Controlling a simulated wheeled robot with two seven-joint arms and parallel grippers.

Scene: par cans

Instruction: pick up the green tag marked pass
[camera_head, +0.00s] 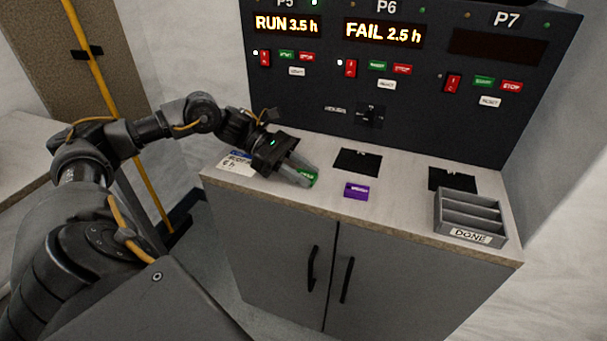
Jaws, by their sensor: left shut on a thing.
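The green tag (308,177) is on or just above the counter top, left of the purple tag. My left gripper (301,173) reaches in from the left and is shut on the green tag, with the fingers covering part of it. The lettering on the tag is too small and too covered to read in full. I cannot tell whether the tag still touches the counter. My right gripper is not in the view.
A purple tag (356,191) lies on the counter (400,207). A grey divided tray marked DONE (470,237) stands at the right. Two black pads (358,161) lie behind. A white card (237,164) is at the left. The control panel (420,120) rises at the back.

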